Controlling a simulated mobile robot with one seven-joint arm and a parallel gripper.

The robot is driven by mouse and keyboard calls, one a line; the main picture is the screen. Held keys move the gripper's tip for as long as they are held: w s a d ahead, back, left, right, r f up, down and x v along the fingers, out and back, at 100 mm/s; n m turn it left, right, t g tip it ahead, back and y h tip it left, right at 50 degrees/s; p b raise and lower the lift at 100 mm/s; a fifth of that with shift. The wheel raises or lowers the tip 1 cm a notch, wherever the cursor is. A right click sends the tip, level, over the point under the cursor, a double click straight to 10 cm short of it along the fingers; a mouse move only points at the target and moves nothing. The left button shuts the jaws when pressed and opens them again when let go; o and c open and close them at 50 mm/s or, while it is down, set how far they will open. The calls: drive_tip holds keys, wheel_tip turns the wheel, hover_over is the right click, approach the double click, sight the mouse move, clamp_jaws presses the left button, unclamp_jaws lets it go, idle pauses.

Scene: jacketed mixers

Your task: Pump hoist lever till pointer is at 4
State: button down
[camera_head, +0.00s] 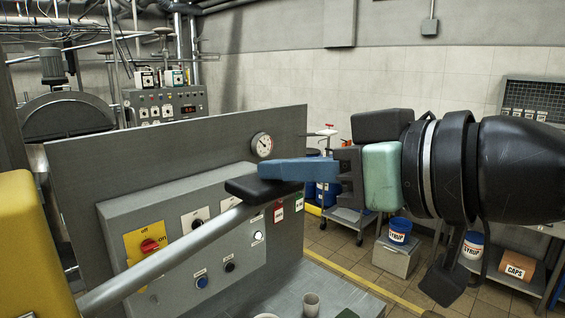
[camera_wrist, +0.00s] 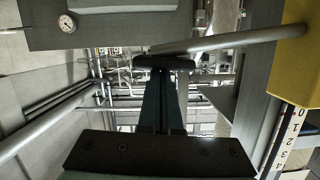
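The hoist lever is a grey rod (camera_head: 165,260) that rises from lower left to a black grip (camera_head: 262,190). Beside it stands the yellow hoist body (camera_head: 30,250). My gripper (camera_head: 275,170) has its blue fingers together, their tips at the black grip and seeming to touch its upper side. In the wrist view the grip (camera_wrist: 165,62) lies crosswise at the fingertips, and the rod runs right to the yellow body (camera_wrist: 295,60). A white scale with numbers (camera_wrist: 292,135) shows beneath it in that picture. I cannot make out the pointer.
A grey control panel (camera_head: 185,235) with a red-and-yellow switch and buttons stands behind the lever. A round gauge (camera_head: 262,144) sits on the upright plate just behind my fingers. A grey cup (camera_head: 311,304) stands on a surface below.

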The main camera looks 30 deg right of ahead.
wheel_tip(320, 180, down, 8)
drive_tip(key=m+y+b, duration=0.2)
drive_tip(key=m+b, duration=0.1)
drive_tip(key=b, duration=0.1)
drive_tip(key=shift+w+d+f+m, duration=0.2)
drive_tip(key=shift+d+f+m, duration=0.05)
drive_tip(key=shift+d+m, duration=0.2)
